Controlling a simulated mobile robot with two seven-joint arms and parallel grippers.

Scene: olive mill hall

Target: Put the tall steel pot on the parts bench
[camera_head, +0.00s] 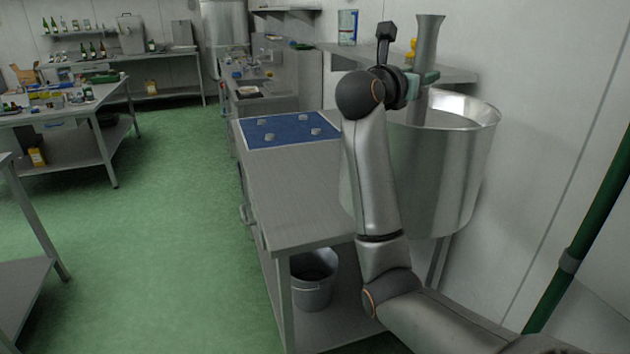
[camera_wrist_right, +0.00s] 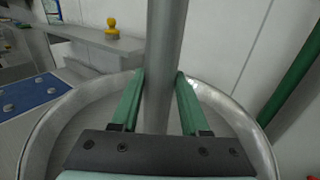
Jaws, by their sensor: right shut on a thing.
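A tall, narrow steel vessel with a flared top (camera_head: 428,45), apparently the tall steel pot, is upright between the green fingers of my right gripper (camera_head: 424,78). My right gripper (camera_wrist_right: 158,105) is shut on its shaft (camera_wrist_right: 165,60) in the wrist view. Its lower end overlaps the mouth of a large steel vat (camera_head: 450,175); I cannot tell whether it stands inside or hangs above. The grey bench (camera_head: 290,195), apparently the parts bench, stands left of the vat. My left gripper is not in view.
A blue mat (camera_head: 280,143) with several small metal parts lies on the bench's far end; its near top is clear. A bucket (camera_head: 313,290) sits beneath. A shelf (camera_head: 455,74) with a yellow object (camera_wrist_right: 111,24) is behind the vat. A green pipe (camera_head: 590,225) runs at right.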

